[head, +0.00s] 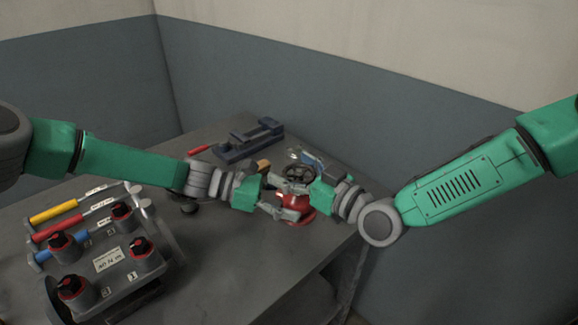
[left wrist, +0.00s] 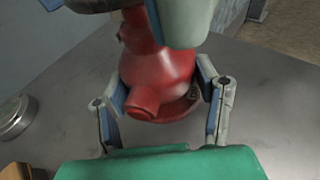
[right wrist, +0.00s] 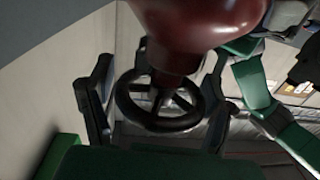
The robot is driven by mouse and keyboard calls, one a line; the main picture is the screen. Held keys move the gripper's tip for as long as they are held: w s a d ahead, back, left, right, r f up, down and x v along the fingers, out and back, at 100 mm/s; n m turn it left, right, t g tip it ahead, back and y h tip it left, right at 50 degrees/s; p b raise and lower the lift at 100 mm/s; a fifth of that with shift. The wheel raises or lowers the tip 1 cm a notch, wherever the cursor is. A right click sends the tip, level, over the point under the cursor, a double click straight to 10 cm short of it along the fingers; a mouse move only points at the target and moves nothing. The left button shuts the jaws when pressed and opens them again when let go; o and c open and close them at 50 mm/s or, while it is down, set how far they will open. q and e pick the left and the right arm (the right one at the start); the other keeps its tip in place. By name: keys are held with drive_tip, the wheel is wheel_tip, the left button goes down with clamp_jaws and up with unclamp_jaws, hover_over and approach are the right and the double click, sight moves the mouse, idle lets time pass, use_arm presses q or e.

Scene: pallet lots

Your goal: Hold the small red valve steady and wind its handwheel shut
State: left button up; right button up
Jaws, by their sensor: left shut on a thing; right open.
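The small red valve (head: 297,213) stands on the grey table, with a dark spoked handwheel (head: 299,172) on top. My left gripper (head: 287,209) is shut on the valve's red body, which shows in the left wrist view (left wrist: 161,72) between its two fingers. My right gripper (head: 303,180) is at the handwheel's height, coming from the right. In the right wrist view, which shows the valve upside down, its open fingers (right wrist: 157,105) stand on either side of the handwheel (right wrist: 165,124), with gaps visible. Whether any fingertip touches the rim is unclear.
A grey panel (head: 130,272) with several red-and-black knobs and coloured-handled hammers stands at the front left. A blue vise (head: 252,140) lies at the back, near a red-handled tool (head: 200,149). The table's right edge is close to the valve. Bare table (head: 250,265) lies in front.

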drive_tip(key=shift+w+a, duration=0.3)
drive_tip(key=shift+a, duration=0.1)
drive_tip(key=c, duration=1.1)
